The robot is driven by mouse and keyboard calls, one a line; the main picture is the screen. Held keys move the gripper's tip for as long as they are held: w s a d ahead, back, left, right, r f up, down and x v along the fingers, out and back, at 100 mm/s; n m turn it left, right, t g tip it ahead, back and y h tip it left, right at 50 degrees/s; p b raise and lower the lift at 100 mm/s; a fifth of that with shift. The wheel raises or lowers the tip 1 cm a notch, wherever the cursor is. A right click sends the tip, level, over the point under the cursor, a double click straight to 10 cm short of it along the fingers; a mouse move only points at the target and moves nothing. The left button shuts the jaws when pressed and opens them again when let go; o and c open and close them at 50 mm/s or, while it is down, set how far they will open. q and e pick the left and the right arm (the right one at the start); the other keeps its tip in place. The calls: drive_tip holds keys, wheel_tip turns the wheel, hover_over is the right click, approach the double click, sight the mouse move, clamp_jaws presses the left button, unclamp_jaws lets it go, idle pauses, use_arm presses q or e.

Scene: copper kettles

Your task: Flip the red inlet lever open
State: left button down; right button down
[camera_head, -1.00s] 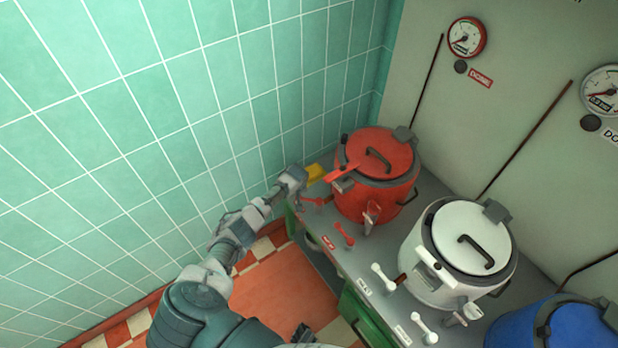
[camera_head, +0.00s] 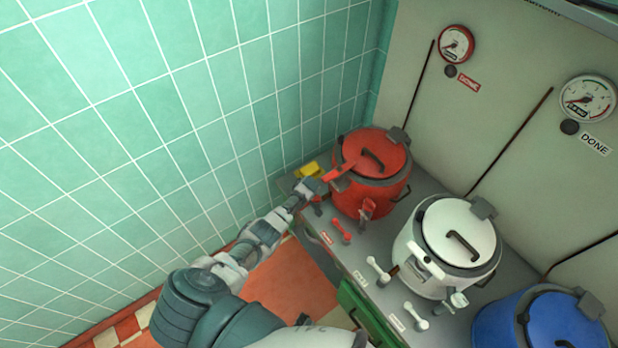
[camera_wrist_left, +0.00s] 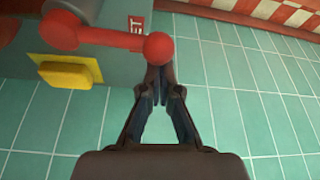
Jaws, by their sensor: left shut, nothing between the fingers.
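The red inlet lever (camera_wrist_left: 115,39) shows in the left wrist view as a red bar ending in a round ball knob, beside a partly hidden red label that reads "ET". My left gripper (camera_wrist_left: 159,75) is shut and empty, its fingertips right by the ball knob. The knob overlaps the tips, and I cannot tell if they touch. In the head view my left gripper (camera_head: 316,187) is at the counter's left end, beside the red kettle (camera_head: 352,196), and mostly hides the lever there. My right gripper is not in view.
A yellow block (camera_head: 308,170) sits behind my gripper by the tiled wall. Another red lever (camera_head: 341,228) stands on the counter in front of the red kettle. A white kettle (camera_head: 432,262) and a blue kettle (camera_head: 530,325) stand to the right.

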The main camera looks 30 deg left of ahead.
use_arm(q)
drive_tip(key=shift+s+d, duration=0.3)
drive_tip(key=shift+d, duration=0.05)
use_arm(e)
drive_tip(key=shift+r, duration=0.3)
